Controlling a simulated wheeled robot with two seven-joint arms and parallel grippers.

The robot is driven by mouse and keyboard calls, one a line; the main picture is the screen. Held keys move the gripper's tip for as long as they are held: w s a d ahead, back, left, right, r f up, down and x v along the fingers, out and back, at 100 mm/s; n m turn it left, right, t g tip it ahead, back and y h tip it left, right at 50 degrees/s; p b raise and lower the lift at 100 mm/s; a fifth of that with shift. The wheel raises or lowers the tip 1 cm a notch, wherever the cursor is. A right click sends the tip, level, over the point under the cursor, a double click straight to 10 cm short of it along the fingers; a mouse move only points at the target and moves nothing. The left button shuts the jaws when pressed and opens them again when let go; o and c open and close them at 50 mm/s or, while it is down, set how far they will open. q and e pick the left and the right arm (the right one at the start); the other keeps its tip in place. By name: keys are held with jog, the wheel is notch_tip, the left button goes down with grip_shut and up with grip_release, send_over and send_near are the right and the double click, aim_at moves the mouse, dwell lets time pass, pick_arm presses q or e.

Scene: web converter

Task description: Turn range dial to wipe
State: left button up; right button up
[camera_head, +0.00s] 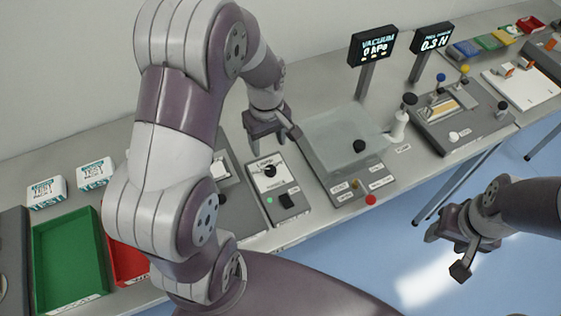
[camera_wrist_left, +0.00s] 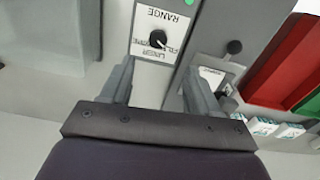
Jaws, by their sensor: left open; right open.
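The range dial (camera_head: 269,171) is a small black knob on a white label plate, on a narrow light-grey unit near the bench's front. In the left wrist view the dial (camera_wrist_left: 157,39) sits under the word RANGE, which appears upside down. The smaller position labels are hard to read. My left gripper (camera_head: 268,141) is open and empty, above and behind the dial. In its wrist view the two fingers (camera_wrist_left: 160,66) straddle the dial's line, with the knob beyond their tips and untouched. My right gripper (camera_head: 455,243) is open and empty, off the bench's front edge.
A grey station with a clear panel (camera_head: 345,135) stands right of the dial unit. Its front has a red button (camera_head: 371,199). A black-topped lever (camera_head: 409,100) stands further right. A green tray (camera_head: 70,258) and a red tray (camera_head: 125,262) lie left. My left arm hides part of the bench.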

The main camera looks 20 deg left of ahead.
aim_at(271, 169)
pick_arm(q)
jog(key=f+p, duration=0.1)
jog(key=f, duration=1)
jog(key=shift+w+d+p, duration=0.1)
jog(key=shift+w+p, duration=0.1)
jog(key=shift+p, duration=0.15)
jog(key=shift+s+f, duration=0.1)
jog(key=shift+f, duration=0.25)
jog(key=c, duration=1)
